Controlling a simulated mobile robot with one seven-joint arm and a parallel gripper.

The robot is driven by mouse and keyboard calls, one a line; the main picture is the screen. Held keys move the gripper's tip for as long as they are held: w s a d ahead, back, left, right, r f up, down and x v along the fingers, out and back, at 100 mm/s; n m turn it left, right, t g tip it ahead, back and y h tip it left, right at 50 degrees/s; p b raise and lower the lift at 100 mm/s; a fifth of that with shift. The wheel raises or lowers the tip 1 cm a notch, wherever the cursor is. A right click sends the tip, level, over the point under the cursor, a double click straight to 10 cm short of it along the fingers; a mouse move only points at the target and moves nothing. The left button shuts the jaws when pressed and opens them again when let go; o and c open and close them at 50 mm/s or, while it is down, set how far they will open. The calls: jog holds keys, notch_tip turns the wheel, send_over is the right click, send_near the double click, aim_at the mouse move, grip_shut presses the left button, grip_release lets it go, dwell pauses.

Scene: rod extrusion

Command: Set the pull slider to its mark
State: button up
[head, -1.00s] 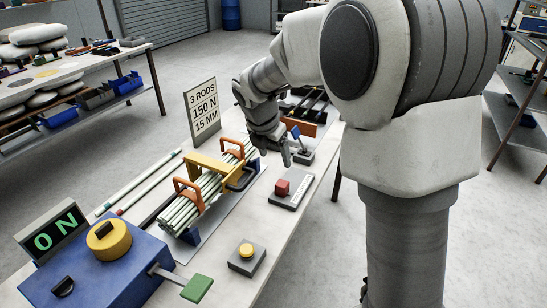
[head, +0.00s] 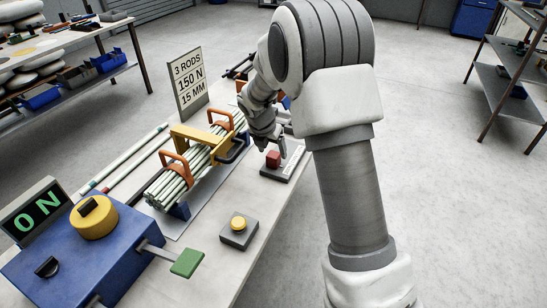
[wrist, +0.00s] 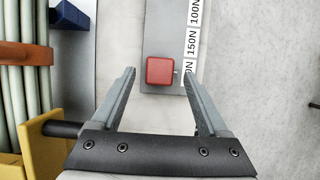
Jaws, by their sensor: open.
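The slider is a red block (head: 273,158) on a grey plate (head: 290,166) on the workbench, with a white scale strip along one side. In the wrist view the red block (wrist: 160,71) sits beside the lower part of the scale (wrist: 192,42), below the 150N label. The label beside it ends in 0N and is partly hidden by a finger. My gripper (wrist: 160,80) is open and empty, its two fingers on either side of the block with a gap each side. In the head view my gripper (head: 275,147) is just above the block.
A sign (head: 187,80) reads 3 RODS, 150 N, 15 MM. A rod bundle (head: 185,178) with orange handles and a yellow clamp (head: 195,137) stands close left of the gripper. A yellow button (head: 238,223) and a blue box (head: 95,250) showing ON are nearer.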

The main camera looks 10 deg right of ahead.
aim_at(273, 154)
jog(key=shift+x, duration=1.8)
grip_shut()
